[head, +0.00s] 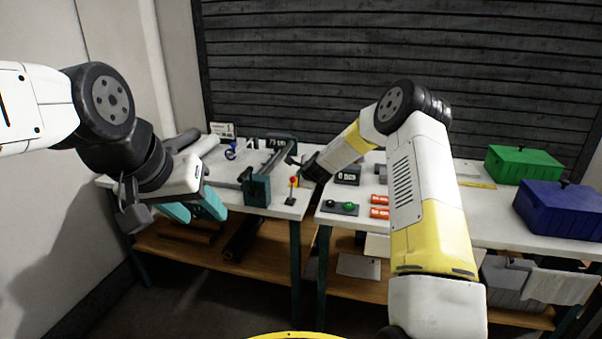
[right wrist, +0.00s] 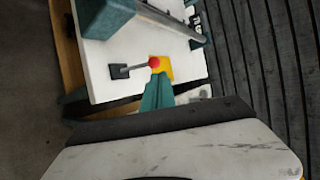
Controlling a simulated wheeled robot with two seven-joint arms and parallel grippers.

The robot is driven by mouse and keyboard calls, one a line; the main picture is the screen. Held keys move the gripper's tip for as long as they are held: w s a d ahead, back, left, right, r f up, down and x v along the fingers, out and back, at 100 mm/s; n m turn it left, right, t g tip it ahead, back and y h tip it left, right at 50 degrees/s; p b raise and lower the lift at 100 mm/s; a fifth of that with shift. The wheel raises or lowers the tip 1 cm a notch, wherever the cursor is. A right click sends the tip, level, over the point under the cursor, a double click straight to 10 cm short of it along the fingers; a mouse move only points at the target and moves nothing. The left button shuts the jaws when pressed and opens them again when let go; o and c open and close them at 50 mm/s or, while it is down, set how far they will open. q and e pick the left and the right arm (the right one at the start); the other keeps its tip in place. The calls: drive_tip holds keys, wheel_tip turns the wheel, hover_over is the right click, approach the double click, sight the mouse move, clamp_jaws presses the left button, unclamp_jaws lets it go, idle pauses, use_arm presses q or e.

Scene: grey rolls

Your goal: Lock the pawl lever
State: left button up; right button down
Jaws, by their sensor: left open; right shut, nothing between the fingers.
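The pawl lever (head: 291,194) is a thin grey rod on a dark base with a red knob, near the front edge of the left table. In the right wrist view the lever (right wrist: 136,66) leans toward a yellow patch, and its red knob (right wrist: 154,62) overlaps that patch. My right gripper (right wrist: 157,84) is shut and empty. Its teal tips are right beside the knob; whether they touch it I cannot tell. In the head view the right gripper is mostly hidden behind its wrist. My left gripper (head: 194,209) is open and empty, in front of the table's left end.
A teal-ended roller frame (head: 257,190) stands just left of the lever. Grey rolls (head: 197,147) lie behind it.

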drive_tip(key=v, duration=0.5)
drive_tip(key=shift+s+d+r, duration=0.1)
drive_tip(key=shift+r, duration=0.15)
drive_tip(key=s+r+n+g, duration=0.3)
drive_tip(key=s+r+n, duration=0.8)
drive_tip(key=s+r, duration=0.7)
drive_tip(key=s+d+n+g, duration=0.1)
drive_tip(key=s+d+n, duration=0.2)
drive_tip(key=s, duration=1.2)
drive_tip(key=s+d+n+g, duration=0.1)
drive_tip(key=s+d+n, duration=0.3)
drive_tip(key=s, duration=1.1)
drive_tip(key=shift+d+n, duration=0.25)
drive_tip(key=shift+n, duration=0.45)
